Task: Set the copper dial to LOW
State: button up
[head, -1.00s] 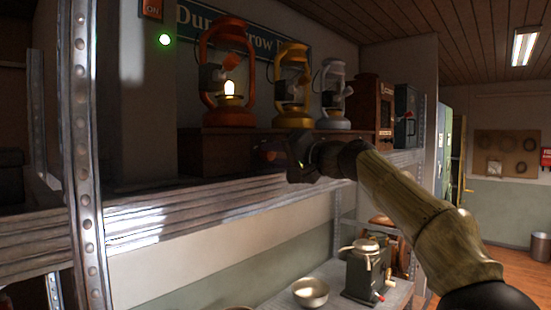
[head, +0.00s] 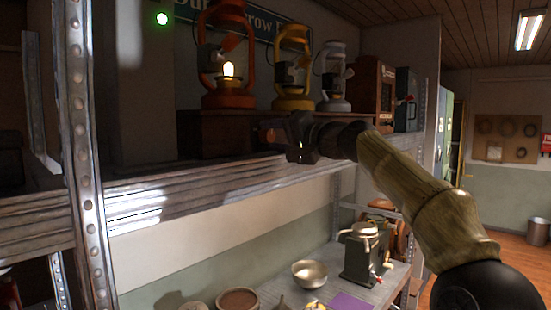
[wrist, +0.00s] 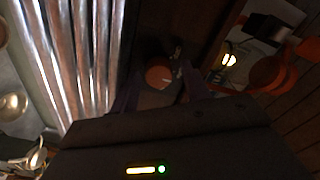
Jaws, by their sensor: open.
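A round copper-coloured dial (wrist: 158,76) shows in the wrist view, on the dark front of a wooden base (head: 205,136) under the lanterns. My gripper (wrist: 160,85) is open, with one dark finger on each side of the dial. I cannot tell whether the fingers touch it. In the head view my gripper (head: 287,134) is at the base's front, above the shelf edge, and hides most of the dial. The dial's marks and setting are too dark to read.
Orange (head: 228,89), yellow (head: 292,90) and grey (head: 334,88) lanterns stand on the base; the orange one is lit. A metal shelf beam (head: 190,200) runs below my gripper. A steel post (head: 84,150) stands left. A bowl (head: 310,274) sits on the lower shelf.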

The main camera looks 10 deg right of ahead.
jog(key=shift+f+n, duration=0.2)
jog(key=shift+n, duration=0.1)
jog(key=shift+n, duration=0.6)
jog(key=shift+w+d+n+p, duration=0.15)
jog(key=shift+n+p, duration=0.45)
jog(key=shift+n, duration=0.6)
jog(key=shift+r+n+p, duration=0.1)
jog(key=shift+n+p, duration=0.4)
jog(key=shift+n, duration=0.7)
jog(key=n+p, duration=0.3)
jog(key=n, duration=0.2)
jog(key=b+v, duration=1.1)
jog(key=v, duration=0.6)
jog(key=w+a+f+m+g+h+p, duration=0.1)
jog(key=w+a+f+g, duration=0.2)
jog(key=f, duration=0.5)
jog(key=w+a+f+m+h+p, duration=0.1)
jog(key=w+a+f+h+p, duration=0.1)
jog(key=w+a+f, duration=0.4)
notch_tip(320, 180, down, 18)
jog(key=s+a+m+g+h+p, duration=0.1)
jog(key=a+m+g+h+p, duration=0.1)
jog(key=g, duration=0.2)
jog(key=shift+s+a+h, duration=0.3)
jog(key=shift+h, duration=0.1)
